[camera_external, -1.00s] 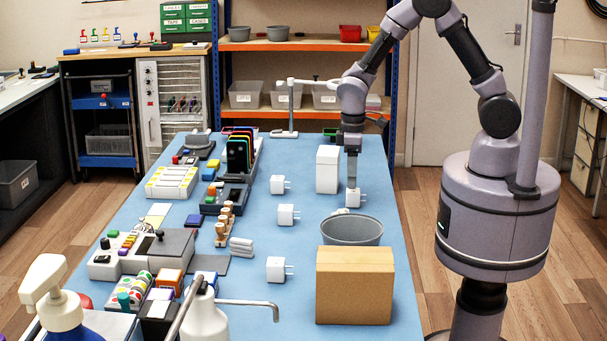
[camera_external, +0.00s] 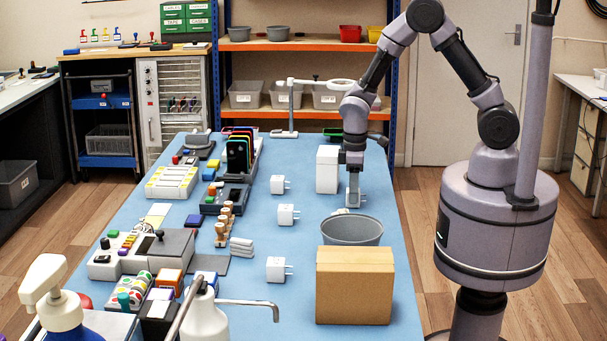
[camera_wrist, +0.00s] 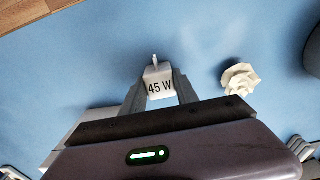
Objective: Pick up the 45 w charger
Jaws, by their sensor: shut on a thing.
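The 45 W charger (camera_wrist: 159,84) is a small white block with its "45 W" label and prongs showing in the wrist view. My gripper (camera_wrist: 160,92) is shut on it, with one grey finger at each side. In the external view my gripper (camera_external: 353,198) is low over the right part of the blue table, behind the grey bowl, and the charger is mostly hidden between the fingers. I cannot tell for certain whether the charger is clear of the table.
Three other white chargers (camera_external: 278,184) (camera_external: 287,214) (camera_external: 277,269) lie along the table's middle. A white box (camera_external: 328,169) stands left of my gripper. A grey bowl (camera_external: 352,231) and a cardboard box (camera_external: 354,285) stand in front. A crumpled white thing (camera_wrist: 239,79) lies beside the charger.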

